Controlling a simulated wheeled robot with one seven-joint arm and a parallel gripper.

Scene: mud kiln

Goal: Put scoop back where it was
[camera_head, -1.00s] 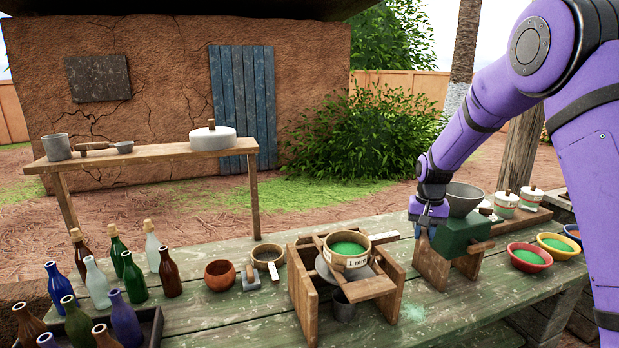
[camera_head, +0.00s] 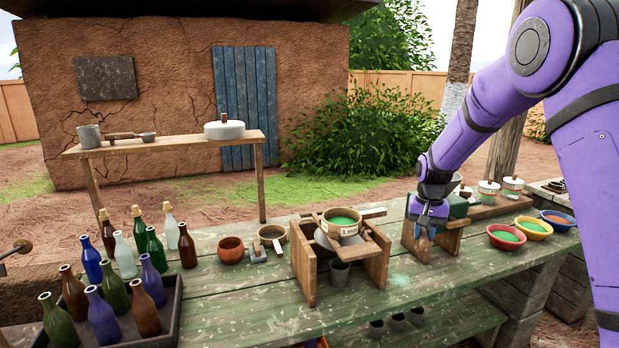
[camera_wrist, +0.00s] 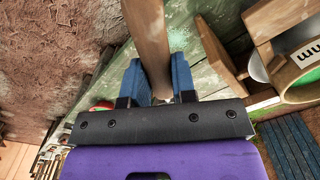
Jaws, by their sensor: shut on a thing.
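My gripper (camera_head: 422,222) is at the left side of the green mill (camera_head: 457,207), above the workbench. In the wrist view its blue fingers (camera_wrist: 158,80) are closed on a brown wooden handle (camera_wrist: 148,30). Whatever the handle belongs to is not clearly visible, so I cannot tell that it is a scoop. A small tool with a wooden grip and grey metal head (camera_head: 258,252) lies on the bench.
A wooden stand (camera_head: 308,275) holds a sieve of green powder (camera_head: 343,221). Bowls of coloured powder (camera_head: 506,237) and lidded jars (camera_head: 488,193) are right of the mill. Bottles (camera_head: 102,315) crowd the left. The bench front (camera_head: 250,315) has clear room.

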